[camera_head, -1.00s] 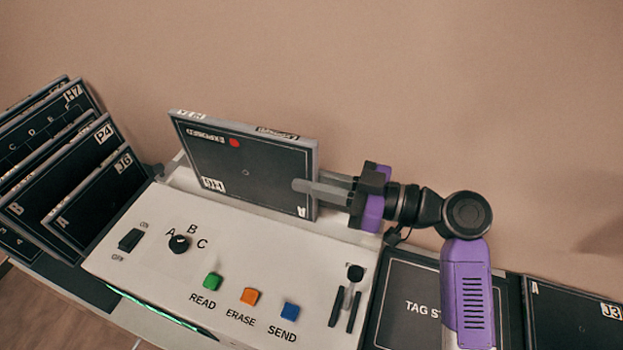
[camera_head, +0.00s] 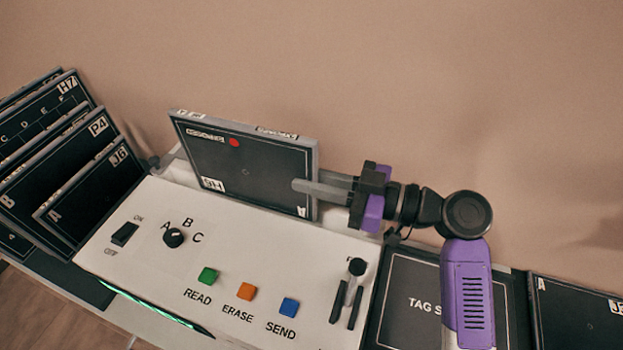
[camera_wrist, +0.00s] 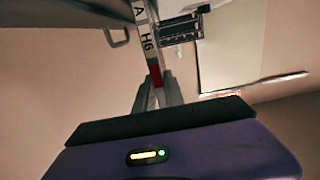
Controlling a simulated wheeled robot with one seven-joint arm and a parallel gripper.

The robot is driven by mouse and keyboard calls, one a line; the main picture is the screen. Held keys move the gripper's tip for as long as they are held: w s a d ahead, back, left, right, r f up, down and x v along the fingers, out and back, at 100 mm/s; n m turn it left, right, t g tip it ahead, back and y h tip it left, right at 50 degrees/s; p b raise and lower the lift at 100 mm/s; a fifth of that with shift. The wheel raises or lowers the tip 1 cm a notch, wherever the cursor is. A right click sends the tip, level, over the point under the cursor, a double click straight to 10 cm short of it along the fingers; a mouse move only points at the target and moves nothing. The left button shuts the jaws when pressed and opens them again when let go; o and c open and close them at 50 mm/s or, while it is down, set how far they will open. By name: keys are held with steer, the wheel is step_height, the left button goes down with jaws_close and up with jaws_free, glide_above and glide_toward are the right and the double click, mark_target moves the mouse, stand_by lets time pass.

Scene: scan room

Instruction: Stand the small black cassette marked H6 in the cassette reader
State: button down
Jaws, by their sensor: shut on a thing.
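The small black cassette marked H6 (camera_head: 240,165) is upright at the back of the cassette reader (camera_head: 230,260), with a red dot near its top left and its marking upside down in the head view. My gripper (camera_head: 312,189) is shut on its right edge.
The reader's panel has a switch, a dial and READ, ERASE and SEND buttons. A dark tag pad (camera_head: 405,300) and cassette J3 (camera_head: 575,315) lie at the right.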

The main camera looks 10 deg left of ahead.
steer(key=shift+f+b, duration=1.3)
steer(key=shift+b, duration=0.05)
steer(key=c, duration=1.3)
jaws_free()
steer(key=shift+c, duration=0.2)
steer(key=shift+f, duration=0.1)
steer(key=shift+d, duration=0.1)
steer(key=s+d+b, duration=0.1)
steer(key=d, duration=0.6)
steer(key=shift+d+r+b, duration=0.25)
steer(key=shift+r+b, duration=0.05)
